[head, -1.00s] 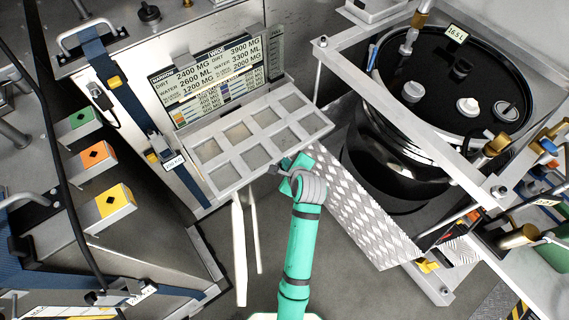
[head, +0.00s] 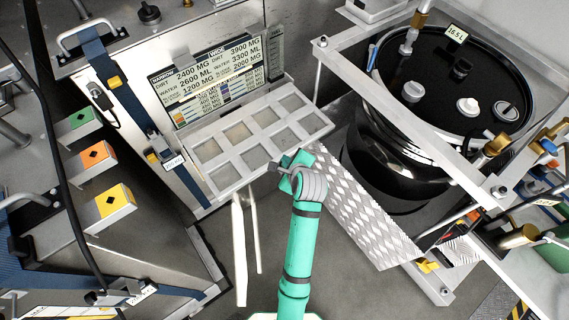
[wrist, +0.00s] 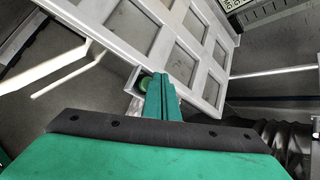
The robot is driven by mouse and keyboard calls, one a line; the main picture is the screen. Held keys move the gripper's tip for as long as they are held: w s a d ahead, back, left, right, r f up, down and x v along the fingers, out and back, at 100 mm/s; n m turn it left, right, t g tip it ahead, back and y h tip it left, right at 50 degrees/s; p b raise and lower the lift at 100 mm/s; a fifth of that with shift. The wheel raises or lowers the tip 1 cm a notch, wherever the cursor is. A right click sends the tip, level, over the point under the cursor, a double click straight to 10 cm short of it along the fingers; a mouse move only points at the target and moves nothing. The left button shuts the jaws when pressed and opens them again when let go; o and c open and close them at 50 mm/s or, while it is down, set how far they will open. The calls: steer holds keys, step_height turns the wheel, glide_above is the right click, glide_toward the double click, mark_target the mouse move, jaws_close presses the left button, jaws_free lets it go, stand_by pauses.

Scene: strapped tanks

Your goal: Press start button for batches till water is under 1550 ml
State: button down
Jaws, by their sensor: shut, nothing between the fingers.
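The display panel (head: 212,80) in the head view shows two columns of readings. Its left column reads water 2600 ML and its right column water 3300 ML. My gripper (head: 292,160) is at the lower right edge of the tray below the display. In the wrist view my gripper's green fingers (wrist: 160,82) are together and empty. A round green button (wrist: 145,83) in a small pale housing shows just left of the fingertips, partly covered by them. I cannot tell whether they touch it. In the head view my gripper hides this spot.
The grey compartment tray (head: 222,187) juts out beneath the display. A black tank (head: 435,100) with a small 16.5 L readout stands right, inside a metal frame. A tread-plate ramp (head: 365,220) lies right of my arm. Green, orange and yellow boxes (head: 108,208) stand left.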

steer(key=shift+r, duration=0.1)
steer(key=shift+r, duration=2.4)
steer(key=s+f+n+t+h, duration=0.1)
steer(key=s+f+n+t, duration=0.15)
steer(key=s+n, duration=0.45)
steer(key=s+f+n+t+h, duration=0.1)
steer(key=s+f+n, duration=0.25)
steer(key=s, duration=0.75)
steer(key=s+r+n+t, duration=0.1)
steer(key=s+r+n, duration=0.4)
steer(key=s, duration=0.4)
steer(key=s+r+n+t, duration=0.2)
steer(key=s+r+n, duration=0.3)
steer(key=s+n, duration=0.3)
steer(key=shift+s+a+h, duration=0.35)
steer(key=shift+s+h, duration=0.05)
steer(key=shift+s, duration=0.4)
steer(key=shift+w, duration=0.1)
stand_by(0.8)
